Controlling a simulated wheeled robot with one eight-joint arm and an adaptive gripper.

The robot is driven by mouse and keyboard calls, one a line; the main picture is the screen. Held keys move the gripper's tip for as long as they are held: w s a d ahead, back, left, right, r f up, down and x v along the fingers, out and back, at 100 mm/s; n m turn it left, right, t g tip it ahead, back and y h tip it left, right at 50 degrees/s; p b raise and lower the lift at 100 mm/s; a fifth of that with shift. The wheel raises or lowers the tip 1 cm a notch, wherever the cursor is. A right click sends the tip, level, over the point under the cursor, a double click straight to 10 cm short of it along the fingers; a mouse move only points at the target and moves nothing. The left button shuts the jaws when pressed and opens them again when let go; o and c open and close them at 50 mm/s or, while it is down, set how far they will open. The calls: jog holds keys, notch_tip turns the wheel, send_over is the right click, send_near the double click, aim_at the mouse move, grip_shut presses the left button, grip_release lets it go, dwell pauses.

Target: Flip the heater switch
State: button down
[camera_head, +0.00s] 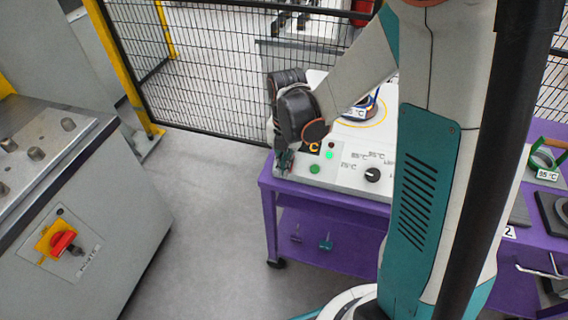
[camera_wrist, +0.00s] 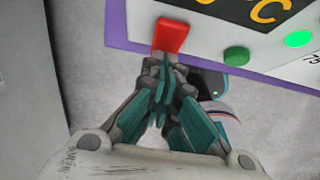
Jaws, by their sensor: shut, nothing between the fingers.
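The heater is a pale control box (camera_head: 345,178) on a purple cart (camera_head: 300,197). Its red switch (camera_wrist: 171,36) sits at the left end of the panel in the wrist view. In the head view my gripper and wrist hide the switch. My gripper (camera_wrist: 162,66) is shut and empty, with its fingertips just below the red switch in the wrist view. I cannot tell whether they touch it. The green lamp (camera_wrist: 299,39) is bright, and a dark green button (camera_wrist: 236,56) lies between it and the switch. The display (camera_wrist: 255,12) shows an orange C.
A black dial (camera_head: 372,174) sits on the panel right of the lamp. A mesh fence (camera_head: 200,80) runs behind the cart. A grey machine with a red and yellow switch (camera_head: 62,243) stands at left. Open floor (camera_head: 190,200) lies between machine and cart.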

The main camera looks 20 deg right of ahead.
dwell(0.3)
jog(key=shift+f+t+h+b, duration=0.3)
jog(key=shift+f+t, duration=0.1)
jog(key=shift+r, duration=0.2)
jog(key=shift+r+p, duration=0.65)
